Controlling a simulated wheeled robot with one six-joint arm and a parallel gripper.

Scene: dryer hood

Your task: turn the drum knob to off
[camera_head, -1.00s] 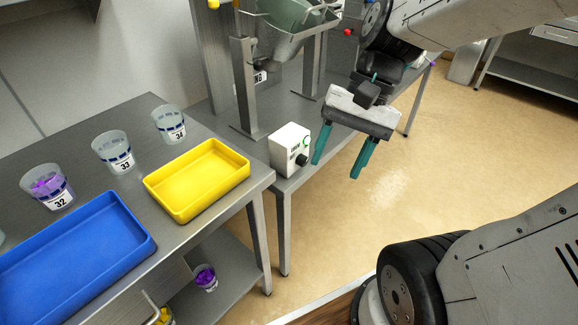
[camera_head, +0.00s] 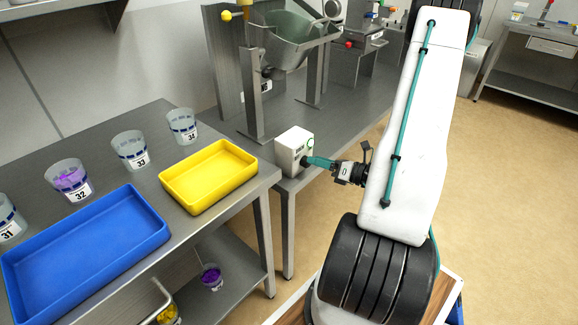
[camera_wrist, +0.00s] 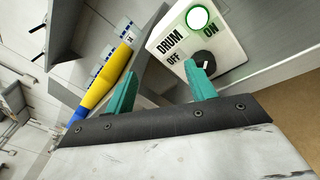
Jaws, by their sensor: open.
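The white drum control box (camera_head: 291,150) stands on the metal table's near edge. In the wrist view the box (camera_wrist: 229,58) shows the words DRUM, OFF and ON and a green-lit round button (camera_wrist: 197,18). Its black knob (camera_wrist: 206,58) has a white mark and sits between OFF and ON, partly behind a fingertip. My gripper (camera_head: 308,161) reaches the box from the right. In the wrist view its teal fingers (camera_wrist: 162,88) are apart, the right one in front of or beside the knob. I cannot tell whether it touches the knob.
A yellow tray (camera_head: 165,186) and a blue tray (camera_head: 160,236) lie on the left table with several numbered cups, one of them cup 33 (camera_head: 130,149). A green-grey drum (camera_head: 290,45) on metal posts stands behind the box. The floor (camera_head: 500,190) to the right is clear.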

